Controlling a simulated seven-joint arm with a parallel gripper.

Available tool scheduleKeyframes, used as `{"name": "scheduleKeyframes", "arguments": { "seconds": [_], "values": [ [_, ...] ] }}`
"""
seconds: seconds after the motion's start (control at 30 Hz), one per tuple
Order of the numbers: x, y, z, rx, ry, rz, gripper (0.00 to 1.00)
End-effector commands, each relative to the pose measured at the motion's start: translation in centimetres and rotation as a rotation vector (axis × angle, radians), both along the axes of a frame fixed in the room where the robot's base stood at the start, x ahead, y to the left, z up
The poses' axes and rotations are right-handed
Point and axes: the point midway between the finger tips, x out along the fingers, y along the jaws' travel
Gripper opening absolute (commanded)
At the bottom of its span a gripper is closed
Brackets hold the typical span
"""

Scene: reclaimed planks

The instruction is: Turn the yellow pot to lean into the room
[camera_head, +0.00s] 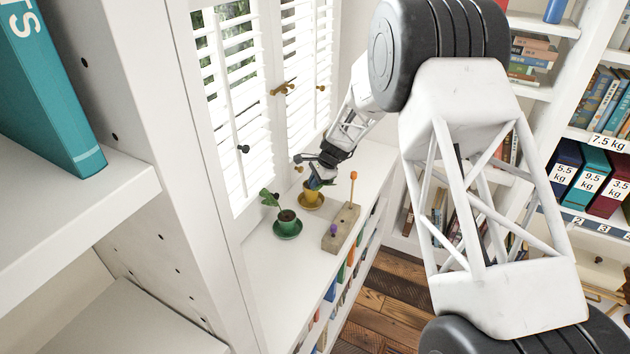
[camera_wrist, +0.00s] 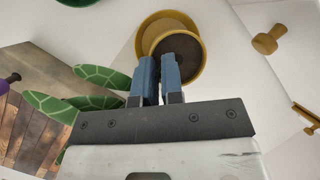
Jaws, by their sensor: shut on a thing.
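The yellow pot (camera_head: 310,195) stands on a yellow saucer (camera_head: 318,205) on the white ledge beside the shuttered window. In the wrist view the pot (camera_wrist: 197,72) shows from above with dark soil, its saucer (camera_wrist: 148,24) under it. My gripper (camera_head: 318,184) is at the pot from above. Green leaves (camera_wrist: 103,76) reach left of the fingers. The stem's base is hidden.
A green pot (camera_head: 287,220) with a plant stands nearer on the ledge. Beside it is a wooden block (camera_head: 341,226) with an orange-tipped peg. Shutters (camera_head: 240,100) with brass knobs border the ledge; bookshelves (camera_head: 585,175) stand right.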

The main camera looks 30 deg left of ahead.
Motion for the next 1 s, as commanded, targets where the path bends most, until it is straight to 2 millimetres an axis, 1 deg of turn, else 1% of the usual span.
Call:
{"name": "scheduleKeyframes", "arguments": {
  "seconds": [0.3,0.7,0.73,0.9,0.93,1.0],
  "values": [
    [0.0,0.0,-1.0,0.001,0.0,0.0,0.0],
    [0.0,0.0,-1.2,0.001,-0.001,0.0,0.0],
    [0.0,0.0,-1.2,0.001,-0.001,0.0,0.09],
    [0.0,0.0,-1.3,0.001,-0.001,0.0,0.35],
    [0.0,0.0,-1.3,0.0,0.0,0.0,0.38],
    [0.0,0.0,-1.3,0.0,0.0,0.0,0.38]
  ]
}}
